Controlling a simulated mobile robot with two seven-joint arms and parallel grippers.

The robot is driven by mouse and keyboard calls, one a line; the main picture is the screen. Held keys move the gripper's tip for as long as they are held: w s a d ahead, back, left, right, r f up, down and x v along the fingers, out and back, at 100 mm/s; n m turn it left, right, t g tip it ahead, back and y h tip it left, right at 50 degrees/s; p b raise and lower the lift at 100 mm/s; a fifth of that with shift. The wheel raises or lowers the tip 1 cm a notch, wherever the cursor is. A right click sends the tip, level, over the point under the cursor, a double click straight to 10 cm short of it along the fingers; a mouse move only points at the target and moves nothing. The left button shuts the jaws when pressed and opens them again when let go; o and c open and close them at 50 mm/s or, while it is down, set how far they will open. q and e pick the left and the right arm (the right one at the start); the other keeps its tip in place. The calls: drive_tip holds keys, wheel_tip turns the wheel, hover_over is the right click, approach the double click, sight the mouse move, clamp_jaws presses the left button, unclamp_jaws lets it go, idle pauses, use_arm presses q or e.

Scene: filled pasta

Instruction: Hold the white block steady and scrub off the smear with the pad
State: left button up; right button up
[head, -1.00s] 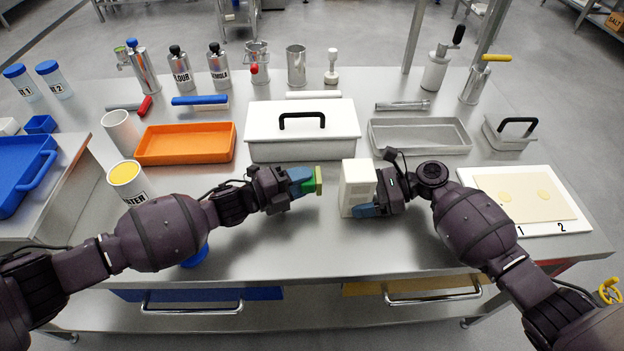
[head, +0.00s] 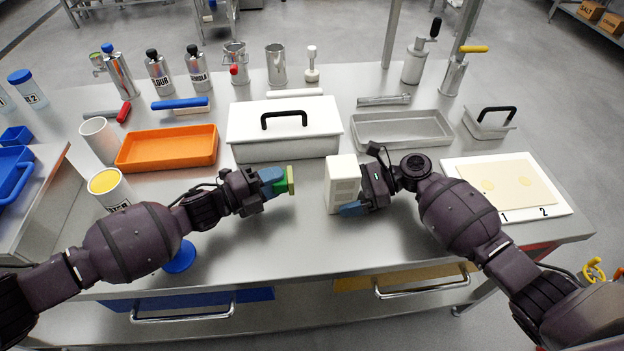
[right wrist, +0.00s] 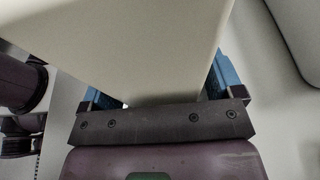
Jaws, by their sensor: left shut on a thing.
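The white block (head: 343,180) stands upright on the steel table in the head view, slotted on its front face. My right gripper (head: 352,207) is shut on it from the right, and in the right wrist view the block (right wrist: 140,50) fills the space between the blue fingers. My left gripper (head: 272,182) is shut on the green and yellow pad (head: 287,180). It holds the pad to the left of the block, with a clear gap between them. No smear shows on the block faces that I can see.
Behind the arms stand an orange tray (head: 168,163), a white lidded box (head: 285,149) and a grey tray (head: 362,142). A white board with a dough sheet (head: 500,186) lies at right. A yellow-topped canister (head: 120,197) is close to my left arm. The table's front middle is clear.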

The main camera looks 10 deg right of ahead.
drive_tip(key=shift+o, duration=0.8)
drive_tip(key=v, duration=1.2)
use_arm(q)
drive_tip(key=shift+r, duration=0.1)
use_arm(e)
drive_tip(key=shift+r, duration=0.15)
